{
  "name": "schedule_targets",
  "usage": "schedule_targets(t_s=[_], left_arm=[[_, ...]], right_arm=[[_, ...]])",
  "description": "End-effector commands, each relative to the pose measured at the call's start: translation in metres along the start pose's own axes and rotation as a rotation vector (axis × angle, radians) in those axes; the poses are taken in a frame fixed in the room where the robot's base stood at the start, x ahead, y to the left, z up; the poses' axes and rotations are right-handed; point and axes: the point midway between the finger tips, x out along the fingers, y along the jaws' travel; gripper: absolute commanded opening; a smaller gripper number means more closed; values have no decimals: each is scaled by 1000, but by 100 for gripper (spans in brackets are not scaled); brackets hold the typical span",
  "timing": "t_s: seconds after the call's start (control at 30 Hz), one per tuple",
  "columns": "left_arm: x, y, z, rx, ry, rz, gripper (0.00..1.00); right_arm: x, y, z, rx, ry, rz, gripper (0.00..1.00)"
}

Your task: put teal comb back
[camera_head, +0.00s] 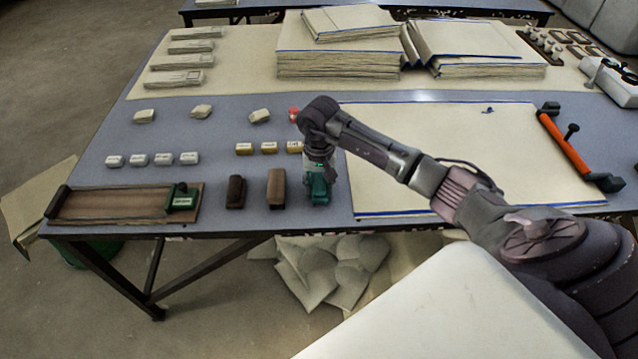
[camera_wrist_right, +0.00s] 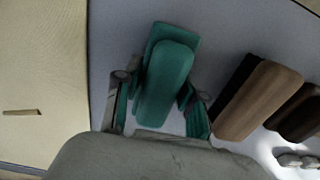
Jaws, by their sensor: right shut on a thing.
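The teal comb (camera_wrist_right: 166,80) is a rounded teal block in the middle of the right wrist view. My right gripper (camera_wrist_right: 158,103) has its fingers on both sides of it and is shut on it. In the head view the right gripper (camera_head: 318,183) points down at the front part of the table, to the right of two brown blocks. The teal comb (camera_head: 319,190) shows there at the fingertips, partly hidden by them. I cannot tell whether it touches the table. My left gripper is not in view.
A brown block (camera_head: 276,188) and a darker block (camera_head: 235,191) stand just left of my right gripper. A wooden board (camera_head: 115,205) lies at the table's left front. A large cream sheet (camera_head: 440,120) covers the right, with an orange-handled bar (camera_head: 565,145).

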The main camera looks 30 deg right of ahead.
Motion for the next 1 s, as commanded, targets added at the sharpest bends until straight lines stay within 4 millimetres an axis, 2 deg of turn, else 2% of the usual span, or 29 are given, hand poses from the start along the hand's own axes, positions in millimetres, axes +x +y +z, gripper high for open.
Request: schedule_targets(t_s=[0.07, 0.1, 0.2, 0.5, 0.6, 0.67, 1.0], left_arm=[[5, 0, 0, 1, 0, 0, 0], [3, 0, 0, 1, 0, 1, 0], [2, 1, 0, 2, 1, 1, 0], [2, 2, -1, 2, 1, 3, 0], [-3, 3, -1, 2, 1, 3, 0], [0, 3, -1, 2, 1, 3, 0], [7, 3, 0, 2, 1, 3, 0]], right_arm=[[4, 0, 0, 0, 1, 1, 7], [2, 0, 0, 0, 0, 0, 46], [2, 0, 0, 0, 0, 0, 63], [1, 0, 0, 0, 0, 0, 65], [-4, 0, 0, 0, 0, -1, 65], [-8, 0, -1, 0, 4, -2, 65], [-79, 0, -2, 0, 6, -1, 65]])
